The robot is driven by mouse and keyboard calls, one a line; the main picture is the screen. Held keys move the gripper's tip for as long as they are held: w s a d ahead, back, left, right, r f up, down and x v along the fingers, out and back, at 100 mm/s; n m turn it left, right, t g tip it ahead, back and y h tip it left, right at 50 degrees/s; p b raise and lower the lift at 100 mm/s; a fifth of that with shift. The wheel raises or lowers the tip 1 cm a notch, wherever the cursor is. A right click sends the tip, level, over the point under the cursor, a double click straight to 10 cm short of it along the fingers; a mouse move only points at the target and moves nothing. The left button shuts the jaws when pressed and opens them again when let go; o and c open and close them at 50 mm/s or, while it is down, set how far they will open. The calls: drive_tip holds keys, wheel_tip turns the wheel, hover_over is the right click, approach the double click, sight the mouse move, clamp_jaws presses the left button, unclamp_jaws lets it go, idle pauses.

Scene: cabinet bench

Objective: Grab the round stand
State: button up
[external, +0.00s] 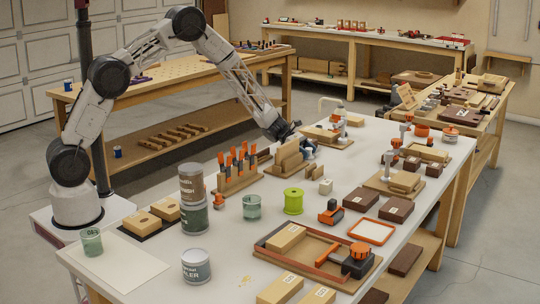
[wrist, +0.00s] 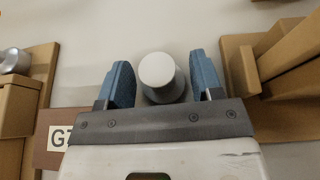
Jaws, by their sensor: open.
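A pale grey round piece with a flat circular top (wrist: 158,72) and a darker, wider body below stands between my fingers in the wrist view; I take it as the round stand. My gripper (wrist: 160,85) is open, with one blue finger on each side of it. In the external view my gripper (external: 307,147) is low over the white bench, behind the upright wooden boards (external: 288,158). The stand cannot be made out there.
Wooden pieces (wrist: 292,60) stand close to the right of my gripper in the wrist view. A wooden block (wrist: 18,105) and a brown labelled board (wrist: 62,138) are at left. A rack of orange-handled tools (external: 237,172) and a lime spool (external: 293,201) stand nearby.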

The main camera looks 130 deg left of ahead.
sight(308, 148)
drive_tip(key=c, duration=0.6)
drive_tip(key=shift+c, duration=0.2)
drive_tip(key=shift+r, duration=0.1)
drive_tip(key=shift+r, duration=4.9)
